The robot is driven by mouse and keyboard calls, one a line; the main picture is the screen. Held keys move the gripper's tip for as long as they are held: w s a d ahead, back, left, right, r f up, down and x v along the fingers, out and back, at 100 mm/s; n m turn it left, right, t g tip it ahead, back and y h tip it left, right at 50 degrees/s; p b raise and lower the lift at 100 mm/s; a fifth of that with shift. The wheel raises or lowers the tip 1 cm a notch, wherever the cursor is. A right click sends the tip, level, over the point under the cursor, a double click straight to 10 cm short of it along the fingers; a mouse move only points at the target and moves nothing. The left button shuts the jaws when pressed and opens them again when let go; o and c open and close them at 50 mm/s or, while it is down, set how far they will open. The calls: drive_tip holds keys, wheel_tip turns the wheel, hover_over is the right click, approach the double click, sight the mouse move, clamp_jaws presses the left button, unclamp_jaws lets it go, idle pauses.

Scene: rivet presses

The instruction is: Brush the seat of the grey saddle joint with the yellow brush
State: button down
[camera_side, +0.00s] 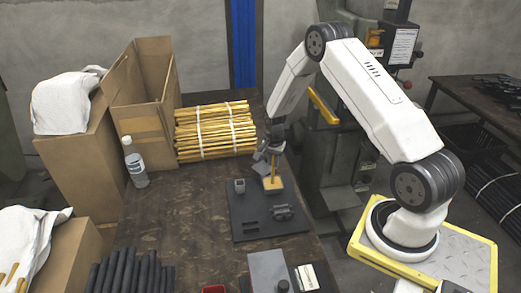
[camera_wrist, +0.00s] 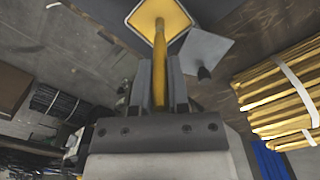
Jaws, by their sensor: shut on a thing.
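My gripper (camera_side: 272,150) is shut on the handle of the yellow brush (camera_side: 273,182), which hangs upright with its square head down over the far right part of the dark mat (camera_side: 247,213). In the wrist view the fingers (camera_wrist: 159,85) clasp the yellow handle (camera_wrist: 160,65), and the head is at the top. Two small grey parts are on the mat: a block-like one (camera_side: 240,186) left of the brush, and a wider, lobed one (camera_side: 283,212) nearer the camera. I cannot tell for sure which is the saddle joint. Their seats are too small to make out.
A light grey plate (camera_side: 261,167) is close left of the brush; in the wrist view a grey square with a dark knob (camera_wrist: 205,50) is beside the head. Yellow sticks (camera_side: 215,130), a bottle (camera_side: 135,162), dark rods (camera_side: 130,272) and a grey box (camera_side: 268,270) stand around.

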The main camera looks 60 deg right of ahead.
drive_tip(key=shift+r, duration=0.1)
drive_tip(key=shift+r, duration=3.4)
drive_tip(key=shift+a, duration=0.1)
drive_tip(key=s+a+r+n, duration=0.2)
drive_tip(key=a+r+n, duration=0.3)
drive_tip(key=a+n, duration=0.45)
drive_tip(key=s+a+r+n, duration=0.2)
drive_tip(key=a+r+n, duration=0.35)
drive_tip(key=a, duration=0.75)
drive_tip(key=s+d+f+n, duration=0.1)
drive_tip(key=s+d+f, duration=0.3)
drive_tip(key=d+f, duration=0.7)
drive_tip(key=shift+d+f, duration=0.2)
drive_tip(key=shift+d, duration=0.8)
drive_tip(key=shift+f, duration=0.1)
